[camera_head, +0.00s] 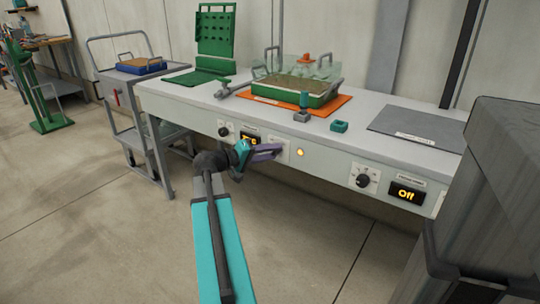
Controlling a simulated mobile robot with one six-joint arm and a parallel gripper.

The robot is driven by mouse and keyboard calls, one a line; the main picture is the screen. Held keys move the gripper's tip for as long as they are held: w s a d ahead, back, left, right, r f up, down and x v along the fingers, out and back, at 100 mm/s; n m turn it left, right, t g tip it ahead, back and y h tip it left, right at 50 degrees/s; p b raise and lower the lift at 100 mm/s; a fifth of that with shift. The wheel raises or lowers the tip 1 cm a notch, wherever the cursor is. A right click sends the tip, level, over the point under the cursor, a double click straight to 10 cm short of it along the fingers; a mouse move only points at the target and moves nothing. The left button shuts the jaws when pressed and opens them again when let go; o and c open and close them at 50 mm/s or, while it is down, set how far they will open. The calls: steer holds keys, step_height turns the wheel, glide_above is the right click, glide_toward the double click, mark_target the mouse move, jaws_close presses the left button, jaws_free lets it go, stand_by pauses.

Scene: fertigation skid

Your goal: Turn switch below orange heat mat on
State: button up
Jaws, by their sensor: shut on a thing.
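The orange heat mat (338,104) lies on the bench top under a green tray. My gripper (277,150) reaches this plate and is shut on the switch there. The switch itself is hidden by the jaws, so its position cannot be read.
A left knob (223,131) and a partly covered display (249,139) sit left of my gripper. A right knob (362,181) sits beside a display reading "Off" (406,193). A grey cart (127,134) stands left; a large grey bin (497,190) stands close at right.

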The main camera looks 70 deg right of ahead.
steer(key=shift+r+m+t+y+b, duration=0.1)
steer(key=shift+m+t+y+b, duration=0.1)
steer(key=shift+m+t, duration=0.4)
steer(key=shift+r+m+t+y+b, duration=0.1)
steer(key=shift+m+t+b, duration=0.1)
steer(key=shift+m, duration=0.7)
steer(key=o, duration=1.1)
steer(key=shift+s, duration=0.1)
steer(key=shift+a, duration=0.15)
steer(key=p+v, duration=0.3)
steer(key=v, duration=1)
steer(key=shift+a, duration=0.2)
steer(key=shift+w, duration=0.3)
